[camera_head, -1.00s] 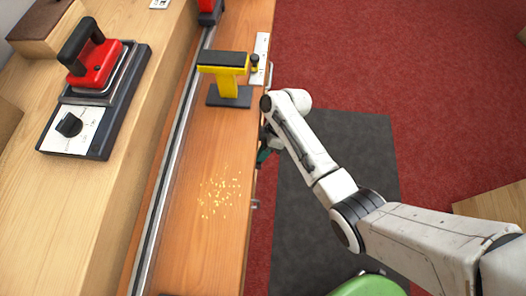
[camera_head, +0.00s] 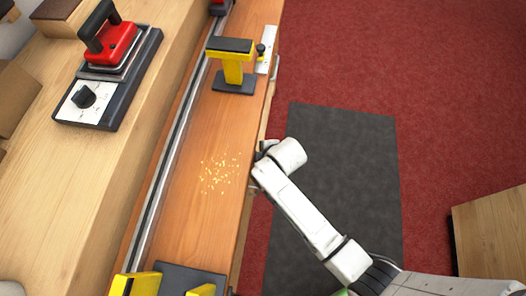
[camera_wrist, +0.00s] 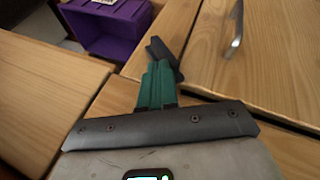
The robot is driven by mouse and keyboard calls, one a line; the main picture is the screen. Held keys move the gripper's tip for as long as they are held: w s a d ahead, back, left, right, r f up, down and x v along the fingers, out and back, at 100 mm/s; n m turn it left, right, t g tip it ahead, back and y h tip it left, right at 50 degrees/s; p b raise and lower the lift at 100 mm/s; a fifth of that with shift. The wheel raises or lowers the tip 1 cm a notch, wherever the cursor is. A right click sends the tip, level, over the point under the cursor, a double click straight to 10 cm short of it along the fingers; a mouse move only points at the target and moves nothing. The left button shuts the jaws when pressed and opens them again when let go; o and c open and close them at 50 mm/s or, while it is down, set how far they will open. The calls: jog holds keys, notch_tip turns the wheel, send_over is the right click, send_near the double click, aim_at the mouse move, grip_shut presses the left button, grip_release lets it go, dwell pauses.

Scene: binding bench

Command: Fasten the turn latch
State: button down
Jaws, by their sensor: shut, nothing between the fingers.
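A dark grey bar (camera_wrist: 173,62), which looks like the turn latch, sits at an angle on the wooden front in the wrist view, near a gap between panels. My gripper (camera_wrist: 158,66) has its green fingers together with nothing between them. The fingertips are right at the bar and cover part of it; I cannot tell whether they touch. In the head view my arm's end is at the bench's right edge, and the fingers and latch are hidden there.
A purple bin (camera_wrist: 104,28) is at the upper left of the wrist view. A metal handle (camera_wrist: 237,28) sticks out at upper right.

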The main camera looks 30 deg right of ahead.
jog(key=shift+s+a+f+n+t+h+b, duration=0.15)
jog(key=shift+s+a+f+t+h+b, duration=0.3)
jog(key=shift+s+f+t+b, duration=0.35)
jog(key=shift+s+a+f+n+t+h+b, duration=0.15)
jog(key=shift+s+a+f+t+h+b, duration=0.35)
jog(key=shift+f+t+b, duration=0.3)
jog(key=shift+s+f, duration=0.3)
jog(key=shift+f, duration=0.15)
jog(key=shift+r, duration=0.1)
jog(key=a+p+v, duration=0.1)
jog(key=p+v, duration=0.3)
jog(key=v, duration=0.8)
jog(key=shift+w+r, duration=0.15)
jog(key=shift+r, duration=0.35)
